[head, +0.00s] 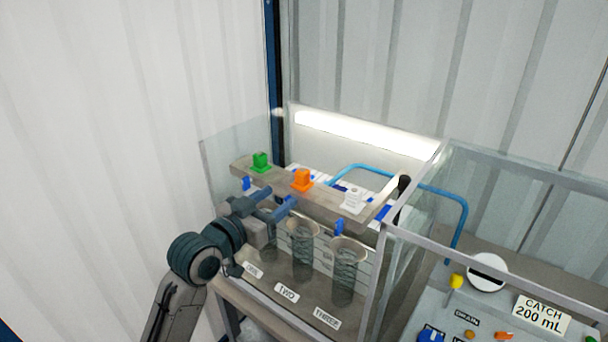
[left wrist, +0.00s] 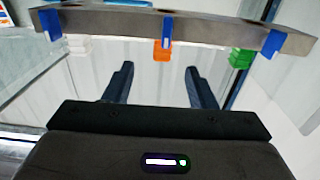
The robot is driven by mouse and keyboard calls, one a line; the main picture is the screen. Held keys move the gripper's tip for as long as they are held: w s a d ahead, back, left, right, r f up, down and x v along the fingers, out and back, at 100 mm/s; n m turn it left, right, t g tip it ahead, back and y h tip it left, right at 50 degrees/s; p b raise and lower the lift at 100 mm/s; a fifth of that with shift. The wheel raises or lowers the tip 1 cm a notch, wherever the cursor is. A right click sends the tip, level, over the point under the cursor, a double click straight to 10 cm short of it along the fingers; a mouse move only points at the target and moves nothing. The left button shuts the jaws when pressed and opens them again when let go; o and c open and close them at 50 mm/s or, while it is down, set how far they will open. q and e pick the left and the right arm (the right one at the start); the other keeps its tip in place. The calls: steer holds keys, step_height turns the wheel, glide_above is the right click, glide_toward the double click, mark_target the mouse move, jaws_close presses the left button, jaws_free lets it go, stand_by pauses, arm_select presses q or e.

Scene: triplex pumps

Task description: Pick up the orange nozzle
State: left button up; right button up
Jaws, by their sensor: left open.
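The orange nozzle (head: 302,181) stands upright on a grey-brown bar, between a green nozzle (head: 260,162) and a white nozzle (head: 353,200). My left gripper (head: 278,199) is open and empty, in front of the bar on the near side of the orange nozzle. In the left wrist view, the orange nozzle (left wrist: 162,50) shows partly behind the bar. It lies beyond the gap between the two open fingers (left wrist: 160,85) and is not touched. My right gripper is not in view.
The bar (head: 326,202) carries blue clips (head: 339,227) along its front. Clear cylinders (head: 303,250) stand below, behind labels ONE, TWO and THREE. Clear panels with a grey frame (head: 378,270) enclose the right side. A blue tube (head: 440,190) arches behind.

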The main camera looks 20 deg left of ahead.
mark_target(299, 183)
arm_select(q)
steer(key=x, duration=0.1)
steer(key=p+x, duration=0.1)
steer(key=x, duration=0.1)
steer(key=p+x, duration=0.1)
steer(key=shift+w+a, duration=0.2)
steer(key=shift+w, duration=0.25)
steer(key=p+x, duration=0.2)
steer(key=x, duration=0.1)
steer(key=shift+w+d+f, duration=0.1)
steer(key=shift+d+f, duration=0.1)
steer(key=shift+d, duration=0.05)
steer(key=shift+w+d+f, duration=0.1)
steer(key=shift+w, duration=0.2)
steer(key=shift+f, duration=0.1)
steer(key=c, duration=0.8)
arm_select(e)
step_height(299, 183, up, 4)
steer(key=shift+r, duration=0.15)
